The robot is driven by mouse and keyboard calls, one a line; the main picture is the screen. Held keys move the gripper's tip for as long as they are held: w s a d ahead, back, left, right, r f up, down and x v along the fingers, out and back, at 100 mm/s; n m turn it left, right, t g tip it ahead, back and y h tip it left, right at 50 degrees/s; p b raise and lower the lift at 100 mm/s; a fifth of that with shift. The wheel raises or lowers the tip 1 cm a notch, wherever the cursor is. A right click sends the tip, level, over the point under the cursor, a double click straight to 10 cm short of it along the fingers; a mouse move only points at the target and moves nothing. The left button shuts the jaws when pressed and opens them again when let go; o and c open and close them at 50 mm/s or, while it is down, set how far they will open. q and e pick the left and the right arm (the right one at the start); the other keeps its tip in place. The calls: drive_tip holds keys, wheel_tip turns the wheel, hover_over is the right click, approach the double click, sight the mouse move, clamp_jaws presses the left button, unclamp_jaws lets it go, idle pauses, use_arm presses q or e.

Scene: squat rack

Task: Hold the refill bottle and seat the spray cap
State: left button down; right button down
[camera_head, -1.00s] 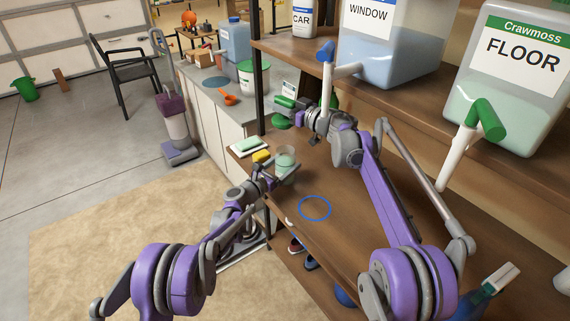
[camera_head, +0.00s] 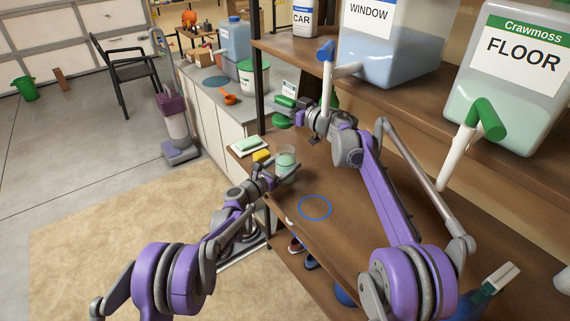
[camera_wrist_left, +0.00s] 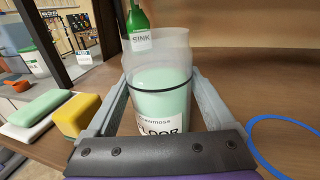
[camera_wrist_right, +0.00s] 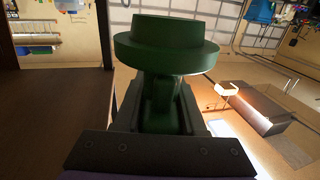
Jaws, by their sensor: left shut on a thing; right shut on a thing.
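The refill bottle (camera_head: 286,162) is a clear open-topped container with pale green liquid and a FLOOR label. It stands upright over the wooden shelf, and it also shows in the left wrist view (camera_wrist_left: 162,100). My left gripper (camera_head: 281,177) is shut around its sides; I cannot tell whether its base touches the shelf. The green spray cap (camera_head: 282,121) is in my right gripper (camera_head: 297,110), which is shut on its narrow part. In the right wrist view the cap's wide round disc (camera_wrist_right: 166,45) is beyond the fingers. The cap is above and behind the bottle, apart from it.
A yellow sponge (camera_head: 262,156) and a green-and-white pad (camera_head: 247,146) lie left of the bottle. A blue ring (camera_head: 315,208) marks the shelf in front. A green SINK bottle (camera_wrist_left: 138,22) stands behind. Large WINDOW (camera_head: 385,45) and FLOOR (camera_head: 515,80) jugs with taps stand above.

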idle(0.4)
drive_tip(key=shift+d+f+m+t+h, duration=0.15)
drive_tip(key=shift+f+m+t+h, duration=0.6)
drive_tip(key=shift+f+h, duration=0.1)
drive_tip(key=shift+d+f+m+t+h, duration=0.15)
drive_tip(key=shift+f+m+t+h, duration=0.5)
drive_tip(key=shift+f+t+h, duration=0.15)
drive_tip(key=shift+f, duration=0.1)
drive_tip(key=shift+f, duration=1.95)
drive_tip(key=shift+f, duration=1.5)
idle(0.4)
drive_tip(key=shift+c, duration=2)
unclamp_jaws()
drive_tip(key=v, duration=1.2)
